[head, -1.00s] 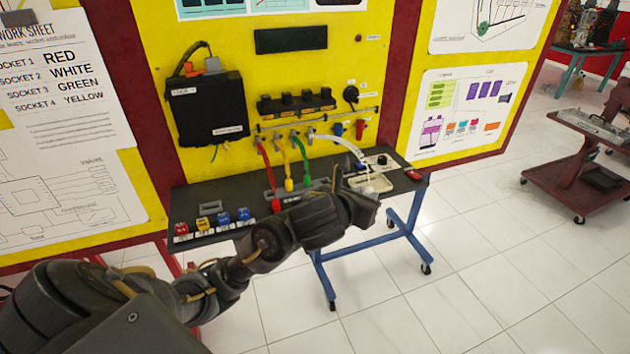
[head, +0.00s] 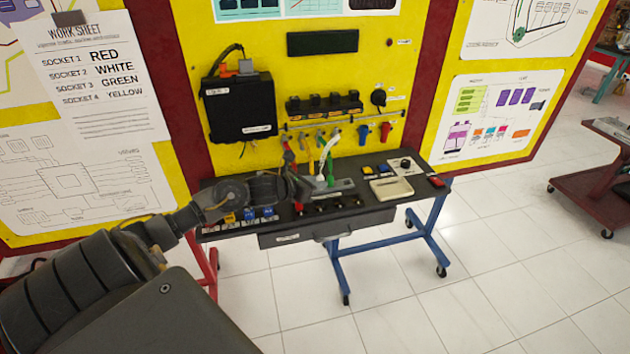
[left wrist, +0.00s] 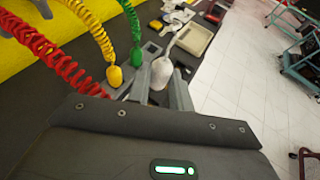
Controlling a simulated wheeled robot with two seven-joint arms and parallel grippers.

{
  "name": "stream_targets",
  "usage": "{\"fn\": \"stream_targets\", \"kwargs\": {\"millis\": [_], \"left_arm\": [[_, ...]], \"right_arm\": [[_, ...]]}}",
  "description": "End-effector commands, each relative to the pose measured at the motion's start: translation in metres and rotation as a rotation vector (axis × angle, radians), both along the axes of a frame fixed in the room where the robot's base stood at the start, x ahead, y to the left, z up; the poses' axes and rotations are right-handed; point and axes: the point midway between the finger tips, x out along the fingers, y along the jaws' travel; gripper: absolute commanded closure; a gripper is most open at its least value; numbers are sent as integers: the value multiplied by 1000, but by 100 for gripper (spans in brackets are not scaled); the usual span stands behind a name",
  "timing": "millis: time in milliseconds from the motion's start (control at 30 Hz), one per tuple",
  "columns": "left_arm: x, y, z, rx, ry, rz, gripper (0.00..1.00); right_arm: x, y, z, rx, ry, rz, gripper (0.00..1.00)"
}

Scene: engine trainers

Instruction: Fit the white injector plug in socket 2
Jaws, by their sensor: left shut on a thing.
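The white injector plug (left wrist: 163,71) is between the fingers of my left gripper (left wrist: 161,88), which is shut on it. In the head view my left gripper (head: 307,186) is low over the table beside the grey socket block (head: 344,185). The white hose (head: 328,147) rises from there to the panel. In the left wrist view the grey socket block (left wrist: 149,50) is just beyond the fingers, with the yellow plug (left wrist: 114,76) and green plug (left wrist: 136,57) at it. The lower end of the white plug and the socket under it are hidden. My right gripper is out of view.
A cream tray (head: 392,188) lies at the table's right. Red (left wrist: 40,46), yellow (left wrist: 88,22) and green hoses hang close left of my gripper. Small labelled blocks (head: 248,215) stand at the table's left. A work sheet (head: 92,70) lists socket 2 as white.

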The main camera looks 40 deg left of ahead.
Motion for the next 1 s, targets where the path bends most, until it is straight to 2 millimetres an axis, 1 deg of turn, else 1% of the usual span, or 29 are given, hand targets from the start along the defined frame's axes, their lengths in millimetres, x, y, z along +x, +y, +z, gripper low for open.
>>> {"fn": "stream_targets", "kwargs": {"millis": [267,633,700,833,1000], "left_arm": [[1,0,-13,-2,-2,2,100],[1,0,-47,0,-1,2,100],[1,0,-52,2,-2,1,100],[1,0,-55,2,-2,1,100],[1,0,-54,1,-2,1,100]], "right_arm": [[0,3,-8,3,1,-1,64],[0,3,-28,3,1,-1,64],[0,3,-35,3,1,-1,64],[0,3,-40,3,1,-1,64],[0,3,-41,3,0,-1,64]]}}
